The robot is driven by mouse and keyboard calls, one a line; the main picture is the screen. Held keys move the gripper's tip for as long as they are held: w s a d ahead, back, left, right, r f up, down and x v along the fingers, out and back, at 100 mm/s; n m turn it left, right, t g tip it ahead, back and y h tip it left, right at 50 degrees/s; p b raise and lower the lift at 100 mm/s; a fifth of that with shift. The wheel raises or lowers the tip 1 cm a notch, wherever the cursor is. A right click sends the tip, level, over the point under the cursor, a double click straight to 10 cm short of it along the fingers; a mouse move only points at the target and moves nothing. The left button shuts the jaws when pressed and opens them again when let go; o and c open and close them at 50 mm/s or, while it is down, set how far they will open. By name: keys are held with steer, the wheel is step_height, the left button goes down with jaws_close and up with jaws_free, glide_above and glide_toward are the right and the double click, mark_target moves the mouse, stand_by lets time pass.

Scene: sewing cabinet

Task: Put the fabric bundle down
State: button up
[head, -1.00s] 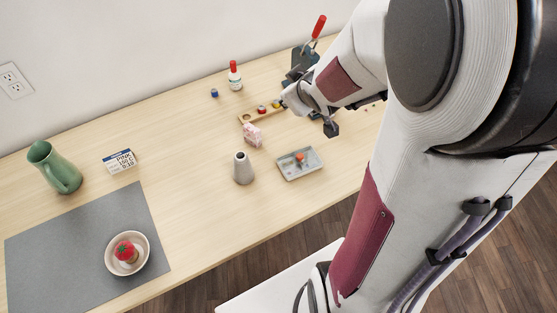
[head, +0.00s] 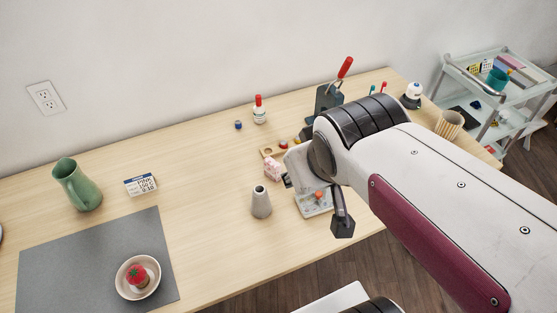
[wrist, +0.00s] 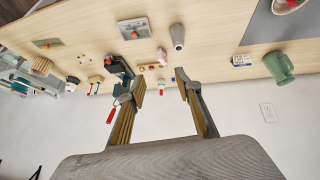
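The fabric bundle (head: 272,168), small, pink and patterned, stands on the wooden table between the grey cone (head: 261,203) and a wooden spool strip (head: 268,152). It also shows in the wrist view (wrist: 162,55), small and beyond the fingertips. My gripper (wrist: 161,77) is open there, its two fingers spread with nothing held between them. In the head view my gripper hangs over the table at the right of the bundle, partly hidden by its own wrist. The bundle appears apart from the fingers.
A grey tray (head: 310,209) with an orange item lies at the gripper. A clamp with a red handle (head: 345,68) and a red-capped bottle (head: 259,111) stand behind. A green pitcher (head: 78,184), a card (head: 140,185) and a bowl (head: 124,286) are left. Table between card and cone is clear.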

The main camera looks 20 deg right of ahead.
steer(key=s+a+y, duration=0.1)
steer(key=s+a, duration=0.3)
steer(key=s, duration=0.1)
steer(key=shift+s+r+g, duration=0.25)
steer(key=shift+r+g, duration=0.05)
